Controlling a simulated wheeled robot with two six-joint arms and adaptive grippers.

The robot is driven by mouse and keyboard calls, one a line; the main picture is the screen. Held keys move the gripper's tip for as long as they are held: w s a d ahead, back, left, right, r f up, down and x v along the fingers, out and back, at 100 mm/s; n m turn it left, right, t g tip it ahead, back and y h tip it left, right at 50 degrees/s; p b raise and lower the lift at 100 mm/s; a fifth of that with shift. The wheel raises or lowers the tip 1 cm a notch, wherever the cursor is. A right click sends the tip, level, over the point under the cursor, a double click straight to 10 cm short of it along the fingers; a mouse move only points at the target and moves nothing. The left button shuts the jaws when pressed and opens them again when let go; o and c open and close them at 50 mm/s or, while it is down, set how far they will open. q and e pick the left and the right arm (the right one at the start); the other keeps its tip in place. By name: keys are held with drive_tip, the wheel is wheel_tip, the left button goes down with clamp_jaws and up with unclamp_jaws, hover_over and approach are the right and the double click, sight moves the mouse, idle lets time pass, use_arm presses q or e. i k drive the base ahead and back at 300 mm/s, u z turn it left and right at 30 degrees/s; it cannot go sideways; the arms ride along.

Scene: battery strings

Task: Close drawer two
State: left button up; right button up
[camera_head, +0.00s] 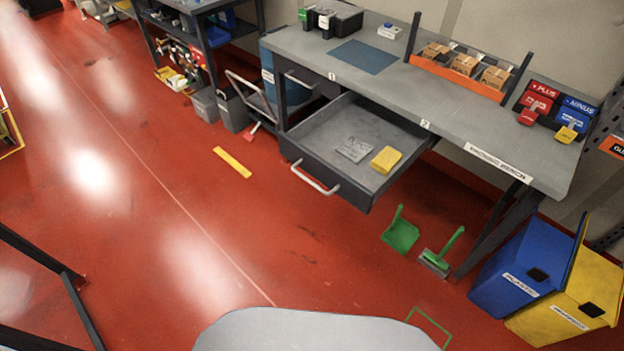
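The grey workbench (455,112) stands at the upper right, with labels 1 (331,76) and 2 (425,124) along its front edge. The drawer near label 2 (343,190) is pulled far out. Its handle (316,180) faces the lower left. A yellow block (386,159) and a flat grey item (353,149) lie inside it. The drawer below label 1 (312,88), farther left, appears shut. Neither of my grippers shows in the head view.
A green dustpan (401,234) and brush (441,255) are on the floor right of the open drawer. Blue (528,262) and yellow (570,300) bins stand at the lower right. Grey bins (233,109) and a cart stand left of the bench. The red floor before the drawer is clear.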

sight(311, 146)
drive_tip(key=u, duration=0.4)
drive_tip(key=i, duration=1)
drive_tip(key=u, duration=0.05)
